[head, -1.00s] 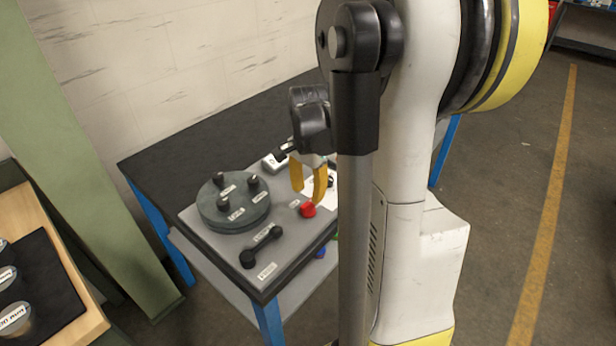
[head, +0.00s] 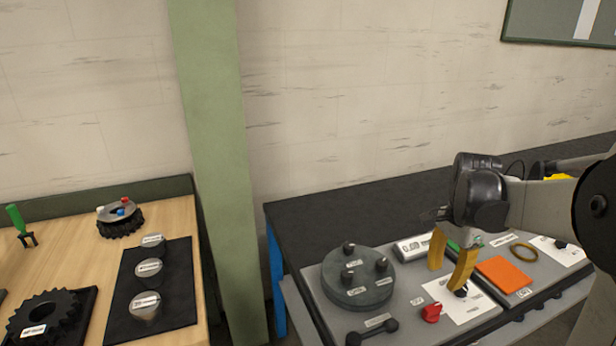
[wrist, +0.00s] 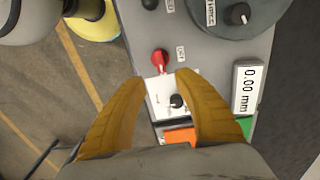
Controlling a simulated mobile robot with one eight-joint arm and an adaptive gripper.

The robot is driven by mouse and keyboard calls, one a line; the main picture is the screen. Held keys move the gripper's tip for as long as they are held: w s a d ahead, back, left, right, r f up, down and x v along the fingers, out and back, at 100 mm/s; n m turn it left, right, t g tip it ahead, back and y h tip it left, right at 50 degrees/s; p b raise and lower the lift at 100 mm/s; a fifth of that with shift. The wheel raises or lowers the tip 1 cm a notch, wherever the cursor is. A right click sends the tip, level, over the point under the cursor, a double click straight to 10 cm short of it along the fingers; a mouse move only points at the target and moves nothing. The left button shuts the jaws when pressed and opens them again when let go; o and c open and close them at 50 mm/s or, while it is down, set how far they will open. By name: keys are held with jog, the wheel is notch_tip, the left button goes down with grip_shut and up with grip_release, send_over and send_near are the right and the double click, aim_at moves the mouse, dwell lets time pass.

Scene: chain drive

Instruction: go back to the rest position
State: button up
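My gripper (head: 451,260) has two yellow fingers, spread apart with nothing between them, and hangs over the grey panel (head: 335,325) on the dark table. In the wrist view my gripper (wrist: 158,76) is open above a white card with a black knob (wrist: 177,101). A red knob (wrist: 160,60) lies just beyond the fingertips; it also shows in the head view (head: 431,312). I cannot tell the exact height of the fingertips above the panel.
The panel carries a round grey plate (head: 345,291) with black knobs, a 0.00 mm display (wrist: 247,88), an orange pad (head: 504,274) and a brass-coloured ring (head: 524,252). A green post (head: 215,150) separates it from a wooden bench (head: 185,300) with a black sprocket (head: 42,318).

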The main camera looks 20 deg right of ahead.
jog(key=s+a+r+n+t, duration=0.1)
jog(key=s+a+n+t, duration=0.1)
jog(key=a+n, duration=0.6)
jog(key=s+a+r+n+t, duration=0.2)
jog(key=a+n+t, duration=0.3)
jog(key=a, duration=1.2)
jog(key=s+n, duration=0.1)
jog(key=n, duration=0.3)
jog(key=shift+s+a+r, duration=0.25)
